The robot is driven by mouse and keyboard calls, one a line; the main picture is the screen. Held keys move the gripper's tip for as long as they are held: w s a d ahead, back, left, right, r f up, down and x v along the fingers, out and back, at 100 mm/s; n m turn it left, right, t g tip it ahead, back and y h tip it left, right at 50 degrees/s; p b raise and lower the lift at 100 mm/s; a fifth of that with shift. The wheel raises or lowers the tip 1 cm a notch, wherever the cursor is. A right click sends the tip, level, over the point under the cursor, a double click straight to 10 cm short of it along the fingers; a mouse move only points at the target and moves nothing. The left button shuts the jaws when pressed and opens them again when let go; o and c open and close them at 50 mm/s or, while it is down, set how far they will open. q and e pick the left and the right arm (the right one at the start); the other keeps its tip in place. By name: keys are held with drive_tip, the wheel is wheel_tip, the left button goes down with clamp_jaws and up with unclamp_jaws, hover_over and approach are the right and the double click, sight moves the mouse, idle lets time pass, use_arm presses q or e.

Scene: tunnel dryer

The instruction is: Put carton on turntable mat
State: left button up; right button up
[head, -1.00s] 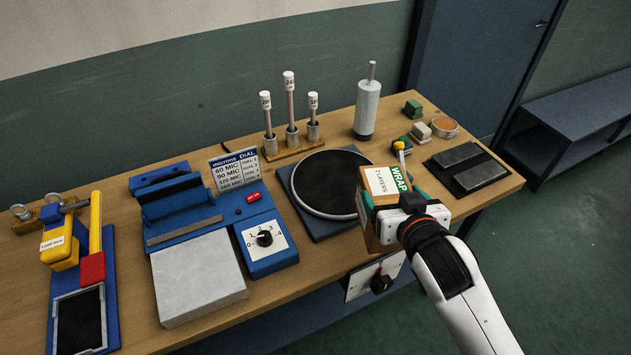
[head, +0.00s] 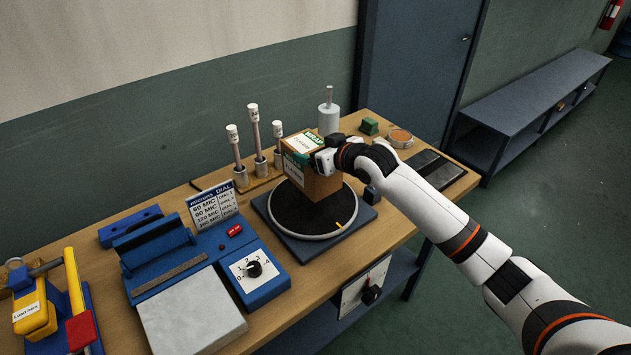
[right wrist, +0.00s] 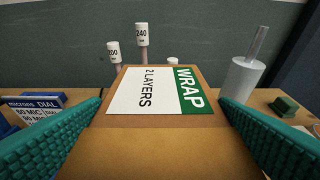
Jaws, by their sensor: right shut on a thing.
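The brown carton (head: 323,188), with a white and green "WRAP 2 LAYERS" label, is upright over the black round turntable mat (head: 290,213). Its lower edge appears at or just above the mat; I cannot tell whether it touches. My right gripper (head: 325,158) is shut on the carton from the right. In the right wrist view the carton (right wrist: 150,141) sits between the two green fingers, its label facing up. The carton hides the back part of the mat. My left gripper is not in view.
Three capped posts (head: 255,135) stand behind the turntable, with a grey cylinder (head: 328,119) behind the carton. A blue dial box (head: 255,272) is at the front left. Dark plates (head: 437,169) lie to the right.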

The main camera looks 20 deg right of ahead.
sight(316, 187)
wheel_tip(316, 187, down, 3)
drive_tip(key=shift+w+d+r, duration=0.1)
wheel_tip(316, 187, down, 3)
drive_tip(key=shift+p, duration=0.55)
drive_tip(key=shift+f, duration=0.4)
drive_tip(key=o, duration=1.9)
drive_tip(key=shift+f, duration=0.25)
drive_tip(key=shift+o, duration=0.3)
drive_tip(key=shift+s+r, duration=0.1)
drive_tip(key=shift+s, duration=0.1)
